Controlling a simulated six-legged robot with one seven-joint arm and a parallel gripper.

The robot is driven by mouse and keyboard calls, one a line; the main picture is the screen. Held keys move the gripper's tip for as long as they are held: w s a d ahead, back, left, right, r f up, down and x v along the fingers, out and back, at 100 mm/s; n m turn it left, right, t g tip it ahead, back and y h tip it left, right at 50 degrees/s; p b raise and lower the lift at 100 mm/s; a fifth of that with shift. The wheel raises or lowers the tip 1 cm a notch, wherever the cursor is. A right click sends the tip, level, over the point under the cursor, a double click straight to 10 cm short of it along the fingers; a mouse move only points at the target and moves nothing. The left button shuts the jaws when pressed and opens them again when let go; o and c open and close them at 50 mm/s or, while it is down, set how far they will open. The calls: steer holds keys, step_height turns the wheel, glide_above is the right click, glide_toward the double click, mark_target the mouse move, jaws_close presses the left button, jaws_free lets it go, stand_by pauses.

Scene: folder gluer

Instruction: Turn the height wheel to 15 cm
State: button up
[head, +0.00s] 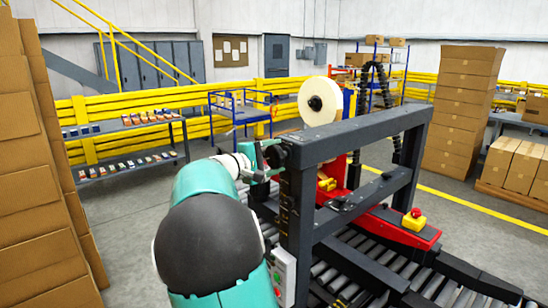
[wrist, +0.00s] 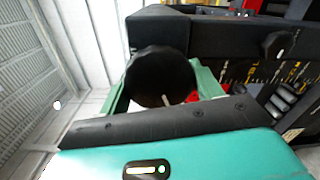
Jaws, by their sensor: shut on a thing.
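The height wheel (wrist: 158,76) is a round black knob with a short white mark low on its face. It sits at the upper left corner of the dark machine frame (head: 350,138). My gripper (head: 266,160) is at that corner in the head view. In the wrist view its green fingers (wrist: 162,92) lie on both sides of the wheel, shut on it. A scale with yellow marks (wrist: 265,75) runs along the frame right of the wheel; I cannot read its value. The wheel is mostly hidden by my gripper in the head view.
A second black knob (wrist: 279,45) with a white mark sits on the frame. A roller conveyor (head: 345,280) runs below. A red emergency button (head: 415,213) is on a yellow box at right. A control box (head: 284,277) hangs on the near post. Stacked cartons (head: 30,160) stand at left.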

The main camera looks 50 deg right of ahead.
steer(key=n, duration=0.4)
steer(key=shift+a+f+n, duration=0.1)
steer(key=shift+f+n, duration=0.1)
steer(key=shift+n, duration=0.1)
steer(key=n, duration=0.9)
steer(key=shift+s+f, duration=0.1)
steer(key=shift+s, duration=0.05)
steer(key=shift+s+n, duration=0.1)
steer(key=shift+n, duration=1.7)
steer(key=o, duration=1)
